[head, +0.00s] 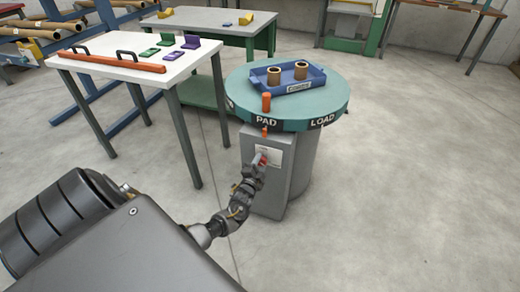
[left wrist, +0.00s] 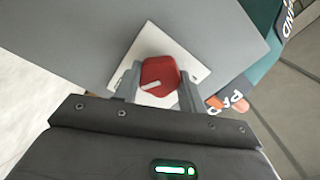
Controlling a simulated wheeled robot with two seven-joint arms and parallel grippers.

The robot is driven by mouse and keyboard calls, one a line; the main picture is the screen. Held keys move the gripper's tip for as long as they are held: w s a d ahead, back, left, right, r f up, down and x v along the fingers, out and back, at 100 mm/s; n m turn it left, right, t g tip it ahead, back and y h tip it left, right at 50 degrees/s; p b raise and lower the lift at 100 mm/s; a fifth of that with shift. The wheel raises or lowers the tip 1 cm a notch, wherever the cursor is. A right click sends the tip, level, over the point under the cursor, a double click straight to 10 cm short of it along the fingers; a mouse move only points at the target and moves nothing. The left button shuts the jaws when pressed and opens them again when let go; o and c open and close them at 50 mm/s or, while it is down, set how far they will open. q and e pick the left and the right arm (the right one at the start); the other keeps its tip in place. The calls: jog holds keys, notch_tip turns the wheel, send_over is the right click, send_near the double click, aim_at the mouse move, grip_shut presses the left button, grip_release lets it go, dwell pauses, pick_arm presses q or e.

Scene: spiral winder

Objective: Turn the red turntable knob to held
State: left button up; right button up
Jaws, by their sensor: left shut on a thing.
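The red knob (left wrist: 160,76) sits on a white plate (left wrist: 183,57) on the grey control box below the turntable. In the left wrist view it has a white mark that points to the lower left. My left gripper (left wrist: 158,82) has one finger on each side of the knob and is shut on it. In the head view the left gripper (head: 260,163) reaches the plate on the grey box (head: 272,196) and mostly hides the knob. The round green turntable (head: 335,98) carries PAD and LOAD labels on its rim. My right gripper is not in view.
A blue tray (head: 312,80) with two cardboard tubes stands on the turntable. An orange post (head: 266,102) rises at its near edge. A white table (head: 100,62) with green and purple parts and an orange bar stands to the left. The floor to the right is clear.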

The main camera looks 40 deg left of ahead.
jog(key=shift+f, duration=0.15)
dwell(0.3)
pick_arm(q)
jog(key=o, duration=1)
jog(key=shift+c, duration=0.2)
jog(key=shift+s, duration=0.15)
jog(key=p+v, duration=0.2)
jog(key=v, duration=0.8)
jog(key=shift+s+d, duration=0.2)
jog(key=shift+s, duration=0.05)
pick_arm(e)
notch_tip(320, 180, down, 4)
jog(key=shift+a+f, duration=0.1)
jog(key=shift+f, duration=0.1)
